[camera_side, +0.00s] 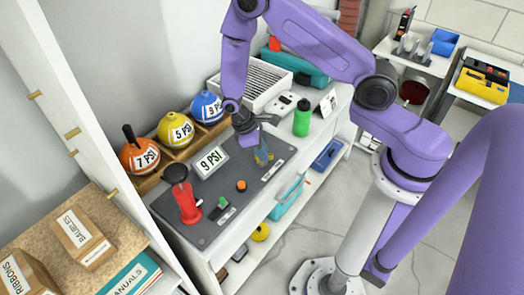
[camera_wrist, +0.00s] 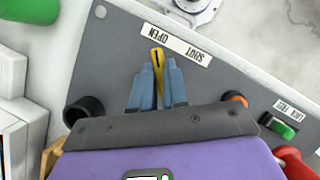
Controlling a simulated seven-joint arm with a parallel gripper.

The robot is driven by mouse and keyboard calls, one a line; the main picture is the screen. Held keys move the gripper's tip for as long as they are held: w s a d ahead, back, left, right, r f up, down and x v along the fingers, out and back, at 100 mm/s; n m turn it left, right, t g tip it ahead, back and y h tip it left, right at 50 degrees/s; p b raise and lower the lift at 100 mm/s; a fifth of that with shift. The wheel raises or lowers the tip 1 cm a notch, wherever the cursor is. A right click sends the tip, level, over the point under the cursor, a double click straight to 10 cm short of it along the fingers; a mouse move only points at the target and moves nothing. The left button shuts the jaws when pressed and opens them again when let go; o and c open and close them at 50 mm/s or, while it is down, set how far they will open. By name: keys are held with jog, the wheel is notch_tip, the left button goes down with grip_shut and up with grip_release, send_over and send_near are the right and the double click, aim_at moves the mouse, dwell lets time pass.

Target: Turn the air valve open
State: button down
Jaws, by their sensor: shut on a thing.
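The air valve's yellow handle (camera_wrist: 157,58) stands out from the grey panel in the wrist view. Its far end points at a white label (camera_wrist: 174,42) reading SHUT and OPEN, upside down here, and lies below the label's left half, on the OPEN side. My gripper (camera_wrist: 158,72) has its blue-grey fingers closed around the handle, one on each side. In the side view my gripper (camera_side: 262,153) is low over the panel's right part, with a little yellow between the fingers. The fingers hide the handle's base.
PSI-marked balls, such as the yellow one (camera_side: 175,130), stand behind. A green bottle (camera_side: 302,118) stands right.

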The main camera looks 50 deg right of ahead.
jog(key=shift+n, duration=0.8)
jog(key=shift+t+h, duration=0.3)
jog(key=c, duration=1.1)
grip_release()
jog(key=shift+c, duration=0.2)
jog(key=v, duration=1.7)
jog(key=shift+r, duration=0.25)
